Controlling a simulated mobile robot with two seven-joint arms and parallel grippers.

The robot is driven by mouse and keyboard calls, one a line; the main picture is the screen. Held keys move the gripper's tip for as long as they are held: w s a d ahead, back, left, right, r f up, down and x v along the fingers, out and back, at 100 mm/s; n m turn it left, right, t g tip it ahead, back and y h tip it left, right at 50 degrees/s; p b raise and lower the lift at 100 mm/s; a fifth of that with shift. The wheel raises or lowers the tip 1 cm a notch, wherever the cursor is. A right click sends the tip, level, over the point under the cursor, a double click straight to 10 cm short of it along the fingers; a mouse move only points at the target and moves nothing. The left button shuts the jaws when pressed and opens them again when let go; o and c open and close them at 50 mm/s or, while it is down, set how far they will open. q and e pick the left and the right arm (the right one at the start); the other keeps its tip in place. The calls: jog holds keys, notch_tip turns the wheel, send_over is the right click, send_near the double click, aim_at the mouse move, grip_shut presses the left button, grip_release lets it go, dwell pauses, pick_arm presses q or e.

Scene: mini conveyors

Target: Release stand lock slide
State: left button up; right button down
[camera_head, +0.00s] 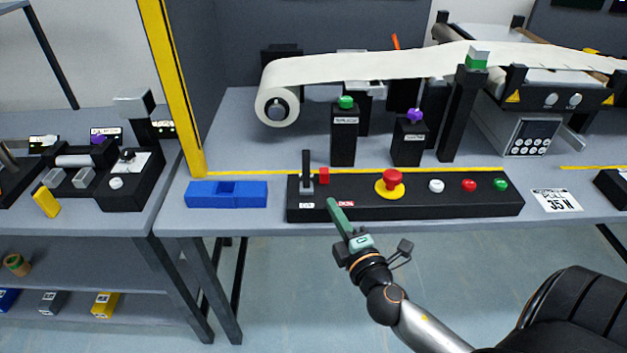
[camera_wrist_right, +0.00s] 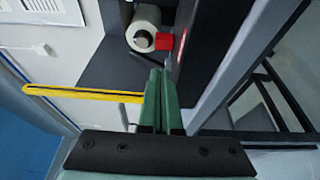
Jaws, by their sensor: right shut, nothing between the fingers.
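A black control box (camera_head: 450,204) lies along the front of the bench. At its left end a dark upright post (camera_head: 306,173) stands beside a small red block (camera_head: 323,175); I cannot tell which of them is the slide. Small labels sit at the front of the box there. My right gripper (camera_head: 333,203) has green fingers, shut and empty, with the tips by the front edge of the box, just below the red block. In the right wrist view the fingers (camera_wrist_right: 160,75) point toward the red block (camera_wrist_right: 164,41), apart from it. My left gripper is not in view.
The box also carries a red mushroom button (camera_head: 391,179) on yellow and several small buttons. A blue block (camera_head: 227,194) lies to its left. Behind stand black posts with a green knob (camera_head: 346,102) and a purple knob (camera_head: 415,115), below a white paper web (camera_head: 370,67).

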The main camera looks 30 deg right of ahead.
aim_at(335, 187)
pick_arm(q)
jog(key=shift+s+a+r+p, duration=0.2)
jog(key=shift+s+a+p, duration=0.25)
jog(key=shift+p, duration=0.25)
pick_arm(e)
jog(key=x, duration=1)
jog(key=shift+f, duration=0.1)
jog(key=s+d, duration=0.2)
jog(key=d, duration=0.1)
jog(key=shift+d, duration=0.2)
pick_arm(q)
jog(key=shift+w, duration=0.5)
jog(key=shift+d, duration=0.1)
pick_arm(e)
jog(key=shift+d, duration=0.1)
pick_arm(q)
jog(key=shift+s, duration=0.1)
